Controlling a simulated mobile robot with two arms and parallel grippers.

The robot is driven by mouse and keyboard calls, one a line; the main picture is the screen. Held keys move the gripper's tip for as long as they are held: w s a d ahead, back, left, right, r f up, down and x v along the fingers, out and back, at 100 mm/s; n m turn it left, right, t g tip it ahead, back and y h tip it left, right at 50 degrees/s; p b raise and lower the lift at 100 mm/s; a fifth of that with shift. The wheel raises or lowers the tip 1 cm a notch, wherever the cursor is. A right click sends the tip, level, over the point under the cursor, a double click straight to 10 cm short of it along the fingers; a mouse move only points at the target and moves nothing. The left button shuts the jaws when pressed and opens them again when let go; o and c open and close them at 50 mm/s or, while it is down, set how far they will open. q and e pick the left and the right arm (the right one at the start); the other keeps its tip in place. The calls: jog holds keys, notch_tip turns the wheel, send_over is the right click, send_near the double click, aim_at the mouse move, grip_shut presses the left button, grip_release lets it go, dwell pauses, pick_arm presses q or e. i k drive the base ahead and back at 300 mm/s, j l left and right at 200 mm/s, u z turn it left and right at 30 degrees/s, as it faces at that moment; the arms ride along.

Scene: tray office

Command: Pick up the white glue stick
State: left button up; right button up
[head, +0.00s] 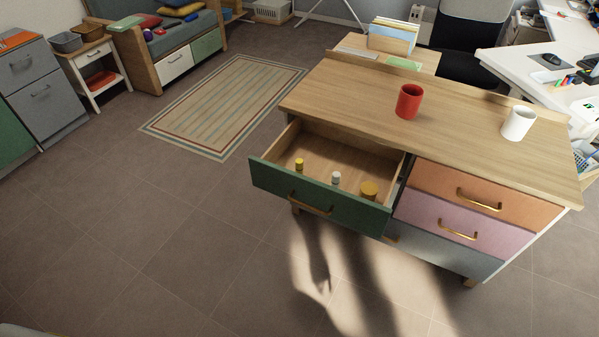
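A small white cylinder with a grey top, which looks like the white glue stick (336,178), stands upright in the open green-fronted drawer (320,207). It is near the drawer's front wall, between a yellow cylinder (299,165) on the left and a wider amber round container (369,190) on the right. Neither of my grippers is in view.
The drawer belongs to a wooden-topped cabinet (440,115); its other visible drawers look shut. A red mug (409,101) and a white mug (518,123) stand on top. The tiled floor (190,235) before the drawer is clear. A striped rug (230,100) lies behind.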

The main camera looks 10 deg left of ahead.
aim_at(336, 175)
jog(key=i+l+u, duration=0.2)
jog(key=i+l, duration=0.15)
jog(key=i+l+u, duration=0.25)
jog(key=l, duration=0.25)
jog(key=i, duration=0.05)
